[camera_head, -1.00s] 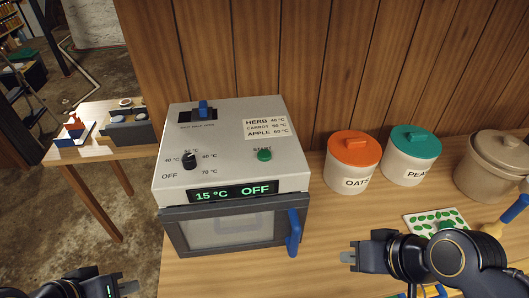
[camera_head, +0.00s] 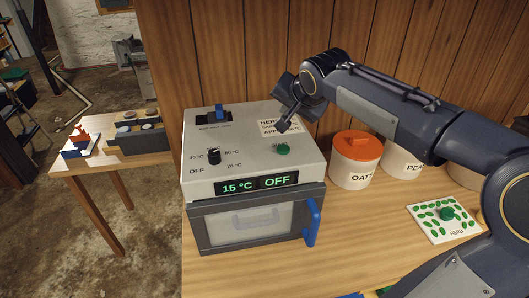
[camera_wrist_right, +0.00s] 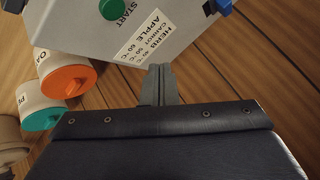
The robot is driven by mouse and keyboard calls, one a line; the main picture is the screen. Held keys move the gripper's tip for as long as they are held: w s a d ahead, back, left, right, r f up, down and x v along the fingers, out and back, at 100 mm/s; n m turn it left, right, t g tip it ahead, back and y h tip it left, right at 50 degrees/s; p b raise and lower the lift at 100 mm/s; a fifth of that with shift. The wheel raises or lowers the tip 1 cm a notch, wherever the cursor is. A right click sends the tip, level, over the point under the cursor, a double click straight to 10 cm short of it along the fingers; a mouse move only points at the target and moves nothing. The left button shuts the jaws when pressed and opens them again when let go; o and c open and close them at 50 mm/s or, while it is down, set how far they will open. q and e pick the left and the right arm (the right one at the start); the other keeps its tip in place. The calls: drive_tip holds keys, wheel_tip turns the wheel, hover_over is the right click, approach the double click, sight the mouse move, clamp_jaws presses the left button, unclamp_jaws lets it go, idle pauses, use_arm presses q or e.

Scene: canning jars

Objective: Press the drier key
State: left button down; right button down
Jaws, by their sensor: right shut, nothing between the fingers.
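The drier (camera_head: 250,160) is a white box on the wooden counter, with a grey door and a blue handle (camera_head: 312,222). Its display (camera_head: 258,185) reads 15 °C and OFF. The green START key (camera_head: 283,149) is on its top panel, right of the black dial (camera_head: 214,156). The key also shows in the right wrist view (camera_wrist_right: 112,9). My right gripper (camera_head: 284,126) is shut and empty, above the panel and just behind the key, over the temperature label. In the right wrist view its fingertips (camera_wrist_right: 160,70) are together, apart from the key. My left gripper is out of view.
An orange-lidded OATS jar (camera_head: 355,165) stands right of the drier, with a PEAS jar (camera_head: 403,160) partly behind my right arm. A HERB card (camera_head: 443,220) lies on the counter. A blue slider (camera_head: 220,112) is at the panel's back left. A side table (camera_head: 95,160) stands left.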

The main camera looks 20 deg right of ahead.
sight(285, 150)
drive_tip(key=shift+w, duration=0.2)
wheel_tip(285, 150, down, 8)
drive_tip(key=b, duration=0.6)
drive_tip(key=shift+f, duration=0.1)
drive_tip(key=shift+f+b, duration=0.25)
drive_tip(key=shift+b, duration=0.3)
idle(1.5)
drive_tip(key=shift+f+b, duration=0.4)
drive_tip(key=shift+b, duration=0.1)
